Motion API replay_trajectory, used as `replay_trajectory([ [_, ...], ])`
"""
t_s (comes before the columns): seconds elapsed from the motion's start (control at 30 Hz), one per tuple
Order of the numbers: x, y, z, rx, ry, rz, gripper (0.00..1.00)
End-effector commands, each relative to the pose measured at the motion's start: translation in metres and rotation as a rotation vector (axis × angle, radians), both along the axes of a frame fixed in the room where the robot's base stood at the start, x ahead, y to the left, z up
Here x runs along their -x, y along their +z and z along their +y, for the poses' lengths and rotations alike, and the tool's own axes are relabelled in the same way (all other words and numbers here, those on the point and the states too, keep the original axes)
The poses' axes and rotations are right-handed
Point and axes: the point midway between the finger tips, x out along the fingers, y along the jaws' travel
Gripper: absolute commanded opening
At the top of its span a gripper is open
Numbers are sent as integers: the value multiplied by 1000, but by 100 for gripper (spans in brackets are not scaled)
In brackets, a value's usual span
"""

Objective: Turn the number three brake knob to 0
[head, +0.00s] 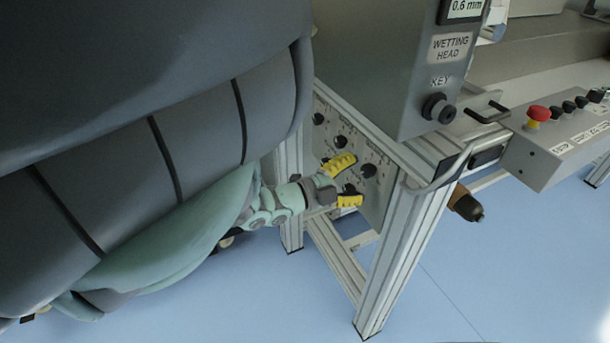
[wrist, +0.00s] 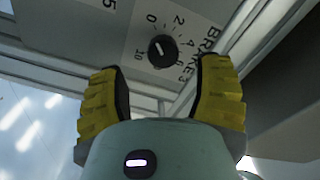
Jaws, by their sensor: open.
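The brake 3 knob (wrist: 162,51) is a round black knob on a grey panel. In the wrist view it sits beyond and between my fingertips, with a printed scale from 0 to 10 around it. A pale pointer line shows on the knob, tilted toward upper left; its exact reading is hard to tell. My gripper (wrist: 162,88) has two yellow ribbed fingers, open and apart, with nothing between them. In the head view my gripper (head: 347,183) is close in front of the panel (head: 378,208), with a dark knob showing between its fingers.
Other black knobs (head: 369,170) are on the same panel. A grey box with a key switch (head: 438,108) stands above it. A metal frame post (head: 405,250) is right of the panel. A red emergency button (head: 539,114) sits on a control box farther right.

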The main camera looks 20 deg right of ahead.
Motion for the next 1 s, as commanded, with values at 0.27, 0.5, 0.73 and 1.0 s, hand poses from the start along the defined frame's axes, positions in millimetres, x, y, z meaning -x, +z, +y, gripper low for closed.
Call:
replay_trajectory([
  [0.27, -3, 0, 62, -2, 30, 3, 65],
  [0.5, -2, 0, 83, 0, 29, 0, 65],
  [0.73, -1, 0, 84, 1, 27, 0, 65],
  [1.0, -1, 0, 84, 0, 27, 0, 65],
])
